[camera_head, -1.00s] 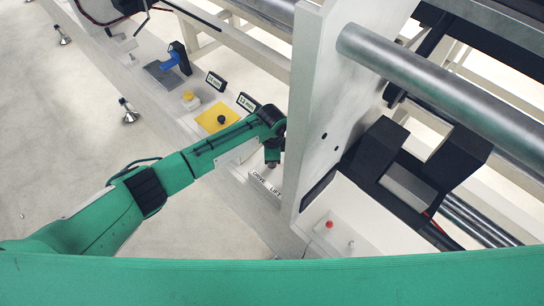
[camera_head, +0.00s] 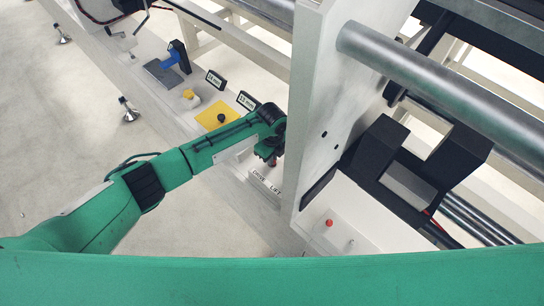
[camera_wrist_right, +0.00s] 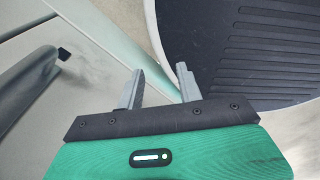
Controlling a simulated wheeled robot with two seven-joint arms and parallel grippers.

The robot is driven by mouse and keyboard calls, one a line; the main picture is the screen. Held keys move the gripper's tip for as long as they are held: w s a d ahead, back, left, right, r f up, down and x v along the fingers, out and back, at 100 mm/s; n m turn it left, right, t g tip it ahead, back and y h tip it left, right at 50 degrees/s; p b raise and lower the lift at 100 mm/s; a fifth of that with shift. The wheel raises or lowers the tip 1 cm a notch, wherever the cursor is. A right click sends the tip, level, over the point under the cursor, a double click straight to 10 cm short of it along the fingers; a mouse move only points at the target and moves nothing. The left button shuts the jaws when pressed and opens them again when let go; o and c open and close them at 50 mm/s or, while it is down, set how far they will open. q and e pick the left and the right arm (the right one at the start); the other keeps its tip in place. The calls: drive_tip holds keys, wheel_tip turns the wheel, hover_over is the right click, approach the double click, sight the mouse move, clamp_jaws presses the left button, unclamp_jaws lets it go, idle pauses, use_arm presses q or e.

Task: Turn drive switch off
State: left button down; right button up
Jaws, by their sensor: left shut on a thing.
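The drive switch itself is mostly hidden by my left gripper (camera_head: 271,161), which is at the panel just above the white label plate (camera_head: 266,184) reading DRIVE and LIFT. My left gripper is shut on the drive switch, at the DRIVE end of the plate; its fingers are small and dark in the head view. My right gripper (camera_wrist_right: 160,70) shows in the right wrist view, its two grey fingers apart with nothing between them.
A tall white upright plate (camera_head: 318,110) stands close right of my left gripper. A red button (camera_head: 329,223) sits on the right panel.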

use_arm(q)
drive_tip(key=shift+m, duration=0.3)
drive_tip(key=c, duration=1.6)
unclamp_jaws()
drive_tip(key=shift+o, duration=0.2)
drive_tip(key=shift+r, duration=0.1)
wheel_tip(320, 180, up, 14)
drive_tip(key=b, duration=0.2)
drive_tip(key=shift+f, duration=0.25)
